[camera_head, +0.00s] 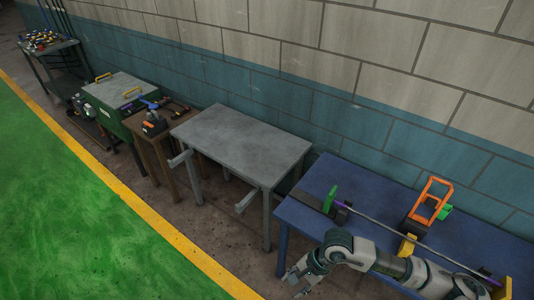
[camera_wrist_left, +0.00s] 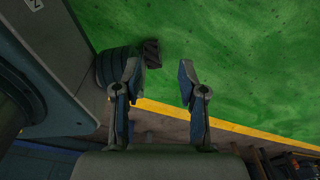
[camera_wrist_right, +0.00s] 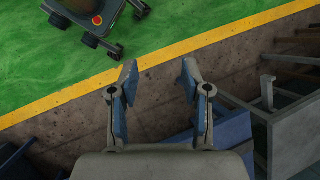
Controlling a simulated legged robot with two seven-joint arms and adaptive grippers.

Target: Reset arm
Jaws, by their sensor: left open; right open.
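My right arm reaches across the front of the blue table (camera_head: 318,178) in the head view. Its right gripper (camera_head: 298,280) hangs off the table's left front corner, above the floor. In the right wrist view the right gripper (camera_wrist_right: 158,82) is open, with nothing between its fingers. My left gripper (camera_wrist_left: 158,84) shows only in the left wrist view. It is open and empty over the floor by the yellow line. My left arm is out of the head view.
On the blue table stand an orange frame (camera_head: 430,201), a green upright (camera_head: 330,199) and a long thin rod (camera_head: 400,237). A bare grey table (camera_head: 245,140) stands left of it. A green cabinet (camera_head: 112,96) is farther left. The green floor (camera_head: 70,220) is open.

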